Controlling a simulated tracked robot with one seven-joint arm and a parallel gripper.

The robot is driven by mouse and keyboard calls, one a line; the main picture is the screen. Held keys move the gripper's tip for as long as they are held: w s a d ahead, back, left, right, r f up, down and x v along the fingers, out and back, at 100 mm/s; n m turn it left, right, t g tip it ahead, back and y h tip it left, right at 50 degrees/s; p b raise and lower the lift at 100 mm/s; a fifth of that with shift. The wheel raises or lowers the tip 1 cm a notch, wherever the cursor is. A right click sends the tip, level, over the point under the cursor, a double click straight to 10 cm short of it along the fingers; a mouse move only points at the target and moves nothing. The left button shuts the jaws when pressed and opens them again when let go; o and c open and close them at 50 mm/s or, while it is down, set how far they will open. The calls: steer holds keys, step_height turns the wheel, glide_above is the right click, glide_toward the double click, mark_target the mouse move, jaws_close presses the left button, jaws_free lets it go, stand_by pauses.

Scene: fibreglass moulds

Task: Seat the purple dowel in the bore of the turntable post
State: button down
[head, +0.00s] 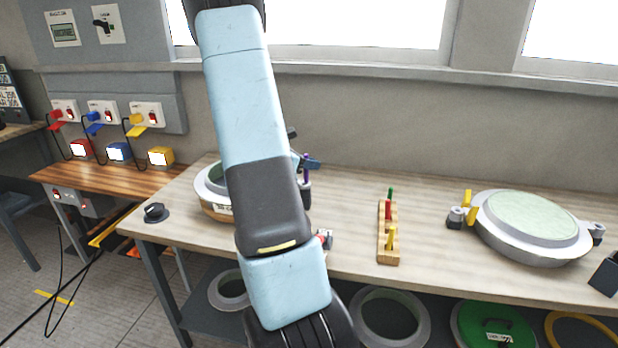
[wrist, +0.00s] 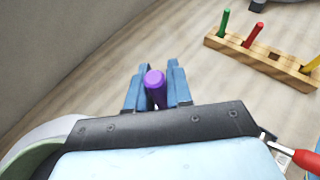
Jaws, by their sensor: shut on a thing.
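The purple dowel (wrist: 155,84) stands between the two blue fingers of my gripper (wrist: 155,92) in the wrist view, with its round top towards the camera. My gripper is shut on it. In the head view the dowel (head: 307,168) shows beside the blue fingers (head: 308,163), past my arm. A grey part (head: 305,192), perhaps the turntable post, shows just below the dowel. I cannot tell whether the two touch, and the bore is not visible. The round mould (head: 212,207) on the left of the bench is mostly behind my arm; its edge shows in the wrist view (wrist: 40,140).
A wooden rack (head: 388,250) holds green, red and yellow pegs and has an empty hole in the wrist view (wrist: 273,55). A red-ended part (head: 325,238) lies near my arm. Bench between rack and right mould is clear.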

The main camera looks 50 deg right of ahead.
steer(key=shift+w+d+f, duration=0.35)
steer(key=shift+f, duration=0.25)
steer(key=shift+w+d+f, duration=0.3)
steer(key=shift+w+f, duration=0.1)
steer(key=shift+f, duration=0.2)
steer(key=shift+w+d+f, duration=0.35)
steer(key=shift+f, duration=1.75)
steer(key=c, duration=1)
jaws_free()
steer(key=v, duration=1.2)
steer(key=shift+a, duration=0.1)
